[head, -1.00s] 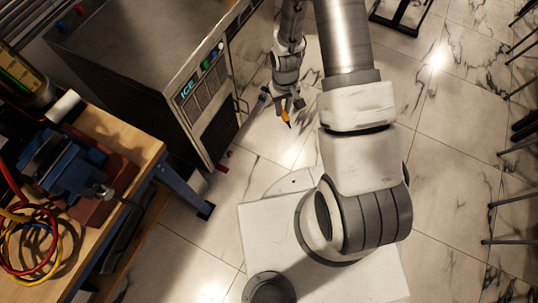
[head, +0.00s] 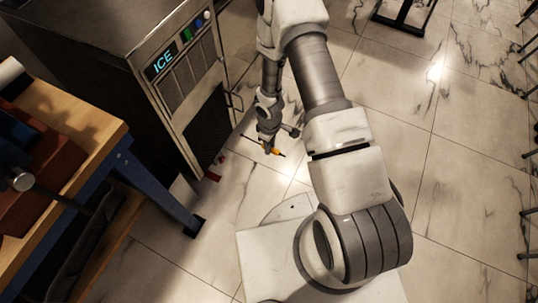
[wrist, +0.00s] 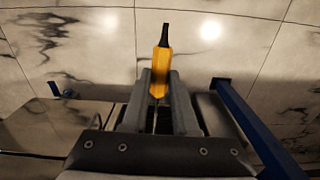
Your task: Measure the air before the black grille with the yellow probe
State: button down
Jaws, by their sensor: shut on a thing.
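The yellow probe (head: 275,151) is held in my gripper (head: 268,145), in front of the ice machine. Its thin rod points left, toward the black grille (head: 208,128), and its dark end points right. The rod's tip appears short of the grille; the exact gap is hard to tell. In the wrist view the yellow probe body (wrist: 160,72) stands between the two grey fingers of my gripper (wrist: 160,88), which are shut on it. The thin rod runs down between the fingers there, and its far end is hidden.
The ice machine (head: 165,95) has a lit ICE sign and lighter vent panels above the black grille. A wooden workbench (head: 85,130) with a blue leg (head: 165,198) stands at left. Small red feet show under the machine.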

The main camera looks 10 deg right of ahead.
jog(key=shift+a+f+b, duration=0.15)
jog(key=shift+f+b, duration=0.15)
jog(key=shift+f, duration=0.65)
jog(key=shift+w+a, duration=0.15)
jog(key=w+a+b, duration=0.1)
jog(key=w+a, duration=0.4)
jog(key=a, duration=0.2)
jog(key=shift+w+a, duration=0.3)
jog(key=shift+w, duration=0.1)
dwell(5.8)
